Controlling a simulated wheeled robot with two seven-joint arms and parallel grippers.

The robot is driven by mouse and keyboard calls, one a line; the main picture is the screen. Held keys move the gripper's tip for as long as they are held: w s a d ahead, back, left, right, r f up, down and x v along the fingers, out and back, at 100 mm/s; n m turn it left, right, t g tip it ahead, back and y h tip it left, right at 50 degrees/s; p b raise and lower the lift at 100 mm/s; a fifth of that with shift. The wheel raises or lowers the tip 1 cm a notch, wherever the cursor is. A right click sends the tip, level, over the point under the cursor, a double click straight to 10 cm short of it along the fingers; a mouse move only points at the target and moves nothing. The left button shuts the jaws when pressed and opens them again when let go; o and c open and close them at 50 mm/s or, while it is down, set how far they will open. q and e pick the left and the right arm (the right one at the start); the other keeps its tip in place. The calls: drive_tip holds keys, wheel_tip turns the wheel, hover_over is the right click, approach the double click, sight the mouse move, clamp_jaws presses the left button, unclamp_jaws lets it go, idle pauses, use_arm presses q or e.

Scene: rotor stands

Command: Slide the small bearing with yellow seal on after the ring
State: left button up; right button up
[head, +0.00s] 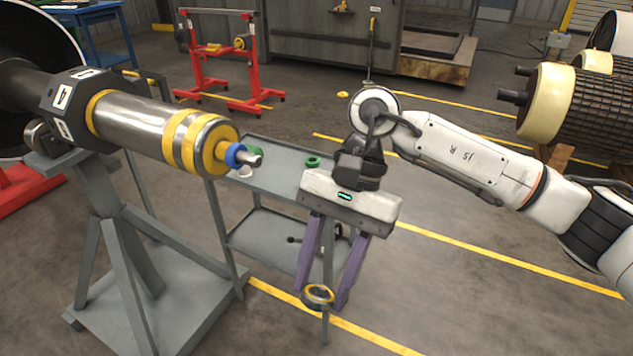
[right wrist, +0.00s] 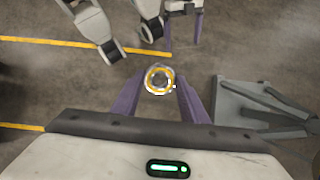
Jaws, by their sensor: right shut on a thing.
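My right gripper (head: 327,299) is shut on the small bearing with yellow seal (head: 318,295), held between purple fingertips in the air, right of the rotor's end. In the right wrist view the bearing (right wrist: 160,79) sits between the fingertips, its face with the yellow ring toward the camera. The rotor shaft (head: 145,121) lies across a grey stand at left, its stepped end pointing right. A blue ring (head: 236,155) is around the thin end, with bare metal tip (head: 254,160) beyond it. What looks like my left gripper (right wrist: 183,28) shows in the right wrist view, fingers apart, empty.
The grey stand (head: 105,210) is at left. Wound rotors (head: 580,105) are at far right.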

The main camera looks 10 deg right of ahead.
drive_tip(key=w+a+r+m+t+y+b, duration=0.2)
drive_tip(key=w+a+r+m+t+y, duration=0.35)
drive_tip(key=m+y, duration=0.5)
drive_tip(key=w+d+r+m+t, duration=0.3)
drive_tip(key=w+d+m+t, duration=0.35)
drive_tip(key=t, duration=0.35)
drive_tip(key=shift+g, duration=0.25)
drive_tip(key=x, duration=0.5)
drive_tip(key=shift+w+a+f, duration=0.1)
drive_tip(key=shift+w, duration=0.05)
use_arm(q)
drive_tip(key=shift+w+d+f, duration=0.25)
drive_tip(key=shift+w, duration=0.35)
drive_tip(key=shift+a+r, duration=0.1)
drive_tip(key=shift+r, duration=0.05)
use_arm(e)
drive_tip(key=shift+a, duration=0.15)
